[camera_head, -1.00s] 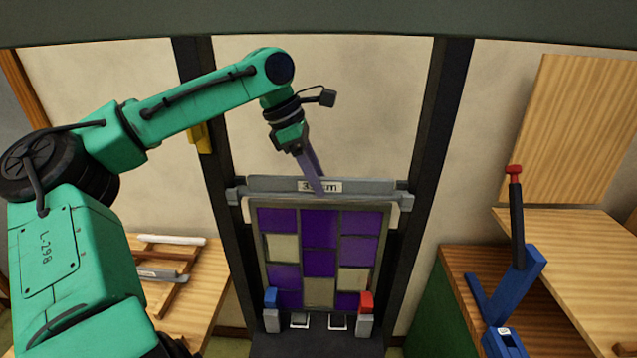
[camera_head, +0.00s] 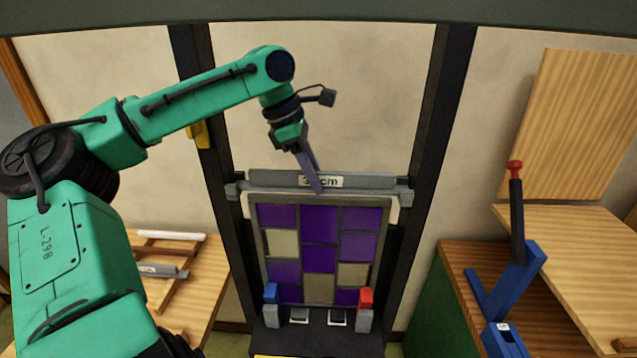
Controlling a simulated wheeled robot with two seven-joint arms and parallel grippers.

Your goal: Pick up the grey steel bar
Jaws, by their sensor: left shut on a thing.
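A grey steel bar (camera_head: 360,181) with a white label ending in "cm" lies level across the top of the leaded panel (camera_head: 319,228), between the brackets of the black upright frame. My left gripper (camera_head: 318,186) reaches down from the upper left and is shut on this bar near its middle, its fingers covering part of the label. Whether the bar is clear of its supports I cannot tell. Another grey bar (camera_head: 160,270) with a label lies on the wooden bench at left, partly hidden by my arm. My right gripper is out of view.
Black posts (camera_head: 435,130) stand on both sides of the panel. A blue tool with a black handle (camera_head: 517,225) stands at right by a wooden bench (camera_head: 560,250).

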